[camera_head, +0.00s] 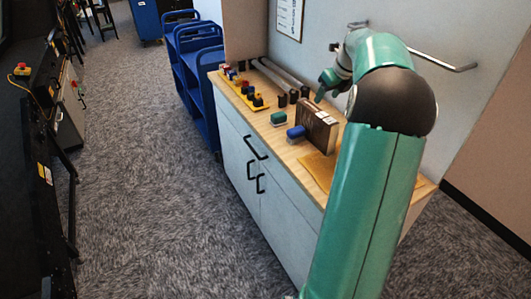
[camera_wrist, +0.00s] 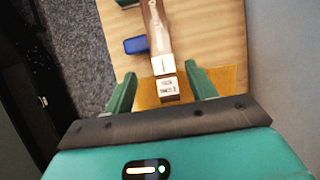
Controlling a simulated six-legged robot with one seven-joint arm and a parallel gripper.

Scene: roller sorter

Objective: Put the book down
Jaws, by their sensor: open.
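A brown book (camera_head: 318,128) with white labels stands upright on the wooden counter top (camera_head: 268,125). In the wrist view the book (camera_wrist: 156,32) runs away from me, its labelled end between my fingers. My gripper (camera_wrist: 160,70) is open, with one green finger on each side of that end and visible gaps between the fingers and the book. In the head view my gripper (camera_head: 325,86) is at the book's far upper side, partly hidden by my arm.
A blue block (camera_head: 296,133) and a green block (camera_head: 278,118) lie beside the book. A yellow mat (camera_head: 316,168) lies in front. A yellow rack (camera_head: 240,92) with coloured knobs and several dark cylinders are farther back. A wall with a rail (camera_head: 445,63) bounds the counter.

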